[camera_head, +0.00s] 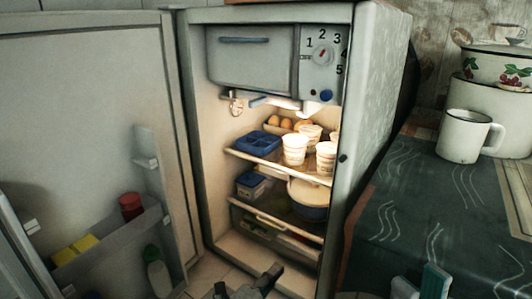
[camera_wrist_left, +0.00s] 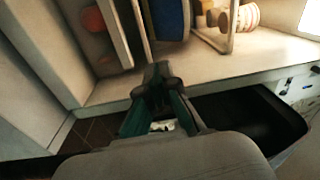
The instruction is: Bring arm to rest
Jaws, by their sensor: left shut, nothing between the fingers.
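My left gripper (camera_head: 268,277) is low at the bottom of the head view, in front of the open fridge (camera_head: 378,90). In the left wrist view its fingertips (camera_wrist_left: 159,72) meet, shut with nothing between them, and the fridge's lower edge lies just beyond. My right gripper (camera_head: 420,284) shows at the bottom edge of the head view, in front of the dark tablecloth. Its two fingertips stand apart with nothing seen between them. The rest of it is cut off by the frame.
The fridge door (camera_head: 85,120) stands open at left, with a red jar (camera_head: 131,206) and a green-capped bottle (camera_head: 157,272) in its shelves. Cups (camera_head: 295,149), eggs and blue containers (camera_head: 257,142) fill the fridge. A white mug (camera_head: 465,138) and enamel pots stand on the table (camera_head: 400,185) at right.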

